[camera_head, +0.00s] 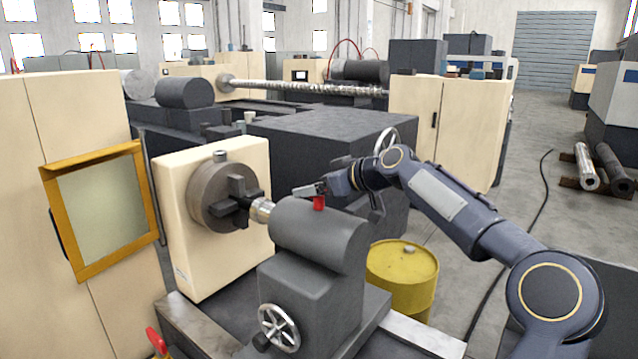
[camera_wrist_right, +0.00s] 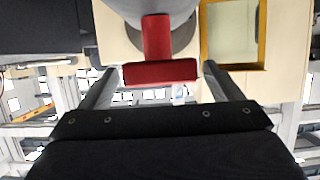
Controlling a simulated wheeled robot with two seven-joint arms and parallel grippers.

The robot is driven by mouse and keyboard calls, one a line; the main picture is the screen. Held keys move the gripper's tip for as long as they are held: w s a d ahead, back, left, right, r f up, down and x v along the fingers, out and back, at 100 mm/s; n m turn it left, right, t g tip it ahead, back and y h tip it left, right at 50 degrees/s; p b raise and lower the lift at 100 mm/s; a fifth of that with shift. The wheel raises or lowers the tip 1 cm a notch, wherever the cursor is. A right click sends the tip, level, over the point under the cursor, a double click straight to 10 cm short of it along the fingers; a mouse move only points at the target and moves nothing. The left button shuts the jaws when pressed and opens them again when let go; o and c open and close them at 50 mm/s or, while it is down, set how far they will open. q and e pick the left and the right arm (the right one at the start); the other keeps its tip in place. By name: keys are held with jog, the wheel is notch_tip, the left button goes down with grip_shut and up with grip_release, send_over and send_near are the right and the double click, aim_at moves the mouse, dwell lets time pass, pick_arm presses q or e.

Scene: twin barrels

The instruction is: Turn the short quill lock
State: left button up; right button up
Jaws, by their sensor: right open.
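The short quill lock is a small red T-shaped lever (camera_head: 318,203) on top of the grey tailstock (camera_head: 325,240). In the right wrist view the red lever (camera_wrist_right: 160,72) shows its stem and crossbar close up, in the middle of the picture. My right gripper (camera_head: 312,190) is at the top of the tailstock, right by the lever. Its two fingers (camera_wrist_right: 160,80) are apart, one on each side of the crossbar, with a gap visible on both sides. My left gripper is not in view.
A grey chuck (camera_head: 222,195) on a cream headstock is left of the tailstock. A handwheel (camera_head: 279,328) is on the tailstock's near end. A yellow barrel (camera_head: 402,275) stands behind it, under my right arm. A red-and-yellow part (camera_head: 156,341) shows at the lower left.

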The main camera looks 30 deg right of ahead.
jog(key=c, duration=1)
